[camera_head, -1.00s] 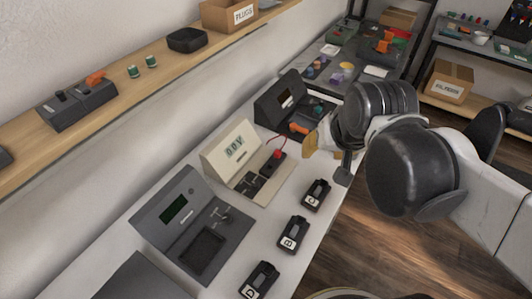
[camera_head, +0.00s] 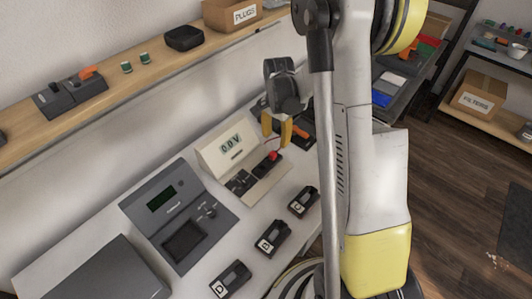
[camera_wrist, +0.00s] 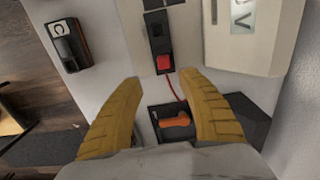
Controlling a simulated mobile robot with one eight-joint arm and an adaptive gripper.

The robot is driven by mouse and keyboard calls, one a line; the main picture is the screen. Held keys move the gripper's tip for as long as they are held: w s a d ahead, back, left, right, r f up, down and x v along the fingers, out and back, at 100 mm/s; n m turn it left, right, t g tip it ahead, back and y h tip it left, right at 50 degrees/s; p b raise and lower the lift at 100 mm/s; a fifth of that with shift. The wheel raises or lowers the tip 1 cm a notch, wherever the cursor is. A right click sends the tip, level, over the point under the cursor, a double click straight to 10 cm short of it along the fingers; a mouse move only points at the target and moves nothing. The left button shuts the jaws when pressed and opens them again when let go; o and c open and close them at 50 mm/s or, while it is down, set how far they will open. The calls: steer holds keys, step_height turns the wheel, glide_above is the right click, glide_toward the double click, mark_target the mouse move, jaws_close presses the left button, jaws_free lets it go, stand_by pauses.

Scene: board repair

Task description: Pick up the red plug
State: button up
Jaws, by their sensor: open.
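The red plug (camera_head: 273,156) sits on the front plate of the beige meter unit (camera_head: 228,146), with a thin red lead running from it. In the wrist view the red plug (camera_wrist: 163,63) is upper centre, beyond the fingertips. My gripper (camera_head: 277,131) is open, with yellow fingers pointing down above the bench, just behind and slightly right of the plug. In the wrist view my gripper's fingers (camera_wrist: 160,82) stand wide apart with nothing between them but the red lead and, lower down, an orange-handled part (camera_wrist: 175,122) on a dark unit.
A dark grey console (camera_head: 178,214) stands left of the meter. Black modules C (camera_head: 304,202), B (camera_head: 272,237) and D (camera_head: 231,279) line the bench's front edge. A shelf (camera_head: 110,88) runs along the wall with a PLUGS box (camera_head: 229,16).

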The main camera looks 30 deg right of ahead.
mark_target(273, 153)
step_height(273, 153, down, 4)
steer(key=shift+f+b, duration=0.25)
steer(key=shift+b, duration=0.5)
steer(key=f+b, duration=0.2)
steer(key=f, duration=0.3)
steer(key=shift+w+a+f+b, duration=0.25)
steer(key=shift+w+a+b, duration=0.05)
steer(key=shift+b, duration=0.1)
steer(key=shift+r, duration=0.1)
jaws_close()
